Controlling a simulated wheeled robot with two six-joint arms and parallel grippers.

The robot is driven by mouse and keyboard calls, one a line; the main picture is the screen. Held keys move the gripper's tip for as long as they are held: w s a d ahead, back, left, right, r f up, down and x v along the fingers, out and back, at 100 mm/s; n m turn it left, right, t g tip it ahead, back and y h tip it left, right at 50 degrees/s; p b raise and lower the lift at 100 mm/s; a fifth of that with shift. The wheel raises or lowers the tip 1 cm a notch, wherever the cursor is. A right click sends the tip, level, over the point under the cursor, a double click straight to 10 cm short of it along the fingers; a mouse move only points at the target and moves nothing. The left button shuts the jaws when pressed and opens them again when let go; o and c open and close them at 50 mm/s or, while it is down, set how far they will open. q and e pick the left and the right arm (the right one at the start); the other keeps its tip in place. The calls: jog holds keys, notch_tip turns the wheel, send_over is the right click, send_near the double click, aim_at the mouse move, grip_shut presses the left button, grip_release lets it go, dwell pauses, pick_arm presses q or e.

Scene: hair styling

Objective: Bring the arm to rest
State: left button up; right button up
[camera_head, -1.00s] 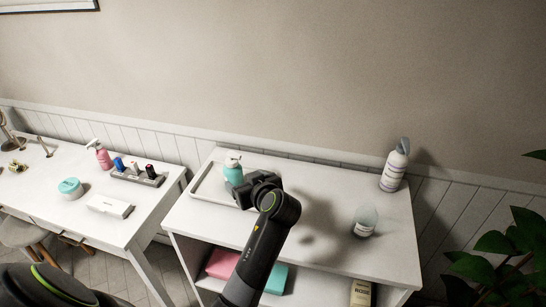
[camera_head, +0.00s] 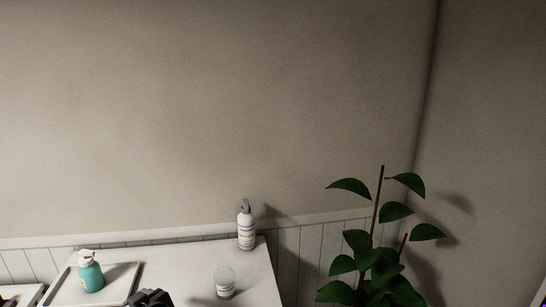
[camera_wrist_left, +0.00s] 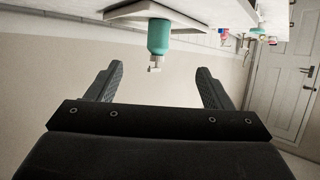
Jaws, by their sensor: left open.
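My left gripper (camera_head: 151,298) shows only in part at the bottom edge of the head view, over the white shelf top. In the left wrist view, its two fingers (camera_wrist_left: 159,74) are spread wide with nothing between them. A teal pump bottle (camera_head: 91,274) stands on a white tray (camera_head: 62,294) to the left of the gripper. In the left wrist view the picture is upside down, and the teal bottle (camera_wrist_left: 158,38) appears beyond the fingertips, apart from them. My right gripper is not in view.
A white spray bottle (camera_head: 246,230) stands at the shelf's back right. A clear jar (camera_head: 224,283) stands near the gripper on the shelf top (camera_head: 258,270). A leafy plant (camera_head: 380,255) is at right. The wall (camera_head: 220,110) behind is bare.

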pick_arm(q)
jog(key=s+a+f+m+g+h, duration=0.1)
jog(key=s+f+m+h, duration=0.1)
jog(key=s+f, duration=0.5)
jog(key=s+a+f+m+g+h, duration=0.1)
jog(key=s+f+m+h, duration=0.25)
jog(key=s, duration=0.55)
jog(key=s+d+f+m+g+h, duration=0.1)
jog(key=s+d+m+h, duration=0.15)
jog(key=s, duration=0.55)
jog(key=s+d+f+m+g+h, duration=0.1)
jog(key=s+d+m, duration=0.15)
jog(key=s, duration=0.65)
notch_tip(320, 180, down, 24)
jog(key=w+a+g, duration=0.1)
jog(key=a, duration=0.1)
jog(key=s+d+f+g+h, duration=0.1)
jog(key=s+f, duration=1.4)
jog(key=f, duration=0.2)
jog(key=shift+s+g, duration=0.2)
jog(key=shift+g, duration=0.1)
